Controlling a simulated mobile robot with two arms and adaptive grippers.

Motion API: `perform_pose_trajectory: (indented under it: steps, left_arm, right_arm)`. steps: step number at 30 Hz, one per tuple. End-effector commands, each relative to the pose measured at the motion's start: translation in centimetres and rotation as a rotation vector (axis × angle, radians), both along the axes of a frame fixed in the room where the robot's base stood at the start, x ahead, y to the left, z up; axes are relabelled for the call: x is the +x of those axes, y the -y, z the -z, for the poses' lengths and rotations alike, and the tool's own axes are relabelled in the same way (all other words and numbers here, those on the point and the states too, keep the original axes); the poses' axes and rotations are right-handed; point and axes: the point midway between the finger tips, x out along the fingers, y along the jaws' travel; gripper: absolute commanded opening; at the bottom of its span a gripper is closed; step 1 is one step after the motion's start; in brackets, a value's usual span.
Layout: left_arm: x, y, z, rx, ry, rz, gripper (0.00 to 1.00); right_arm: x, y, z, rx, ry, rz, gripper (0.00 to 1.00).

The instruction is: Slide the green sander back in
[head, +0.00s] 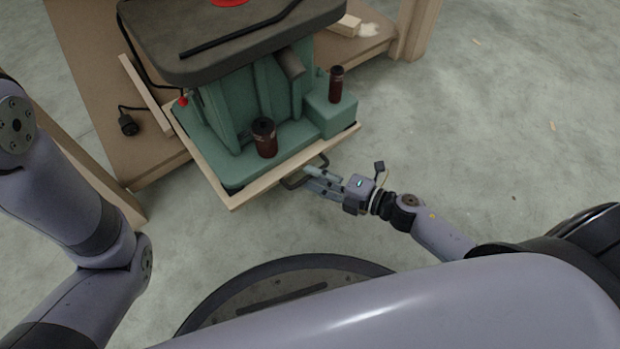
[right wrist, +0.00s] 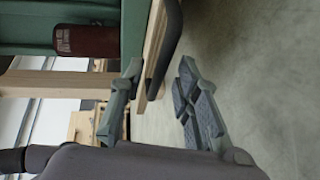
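The green sander (head: 245,110), a machine with a dark tabletop, stands upright on a wooden sliding tray (head: 230,197) that juts out from a wooden bench. A dark bar handle (head: 292,184) is on the tray's front edge, and it also shows in the right wrist view (right wrist: 168,48). My right gripper (head: 312,180) is at this handle. In the right wrist view its fingers (right wrist: 158,80) are apart, with the handle between or just past the tips; contact cannot be told. My left arm shows at the left, but its gripper is out of view.
Dark red cylinders (head: 264,138) stand on the sander's base. A black plug on a cord (head: 127,124) lies on the bench shelf at the left. A light wood block (head: 347,25) lies at the back.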

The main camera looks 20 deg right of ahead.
Motion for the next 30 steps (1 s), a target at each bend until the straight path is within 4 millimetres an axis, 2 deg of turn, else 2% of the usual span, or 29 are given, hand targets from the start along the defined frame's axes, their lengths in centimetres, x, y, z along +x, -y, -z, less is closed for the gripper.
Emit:
perform_pose_trajectory:
  steps: [6, 15, 28, 30]
  left_arm:
    - [-0.02, 0.02, 0.74, 0.001, 0.000, 0.000, 0.40]
    - [-0.02, 0.02, 0.71, 0.001, 0.000, 0.000, 0.40]
    - [0.01, 0.02, 0.71, 0.001, 0.000, 0.000, 0.40]
    - [0.02, 0.02, 0.71, 0.001, 0.000, 0.000, 0.40]
  right_arm:
    - [1.29, -1.15, 0.34, -0.001, 0.001, 0.000, 0.30]
    - [1.36, -1.26, 0.32, -0.001, -0.001, 0.000, 0.29]
    - [1.33, -1.25, 0.33, 0.000, 0.000, 0.000, 0.00]
    - [1.34, -1.24, 0.33, 0.000, 0.000, 0.000, 0.00]
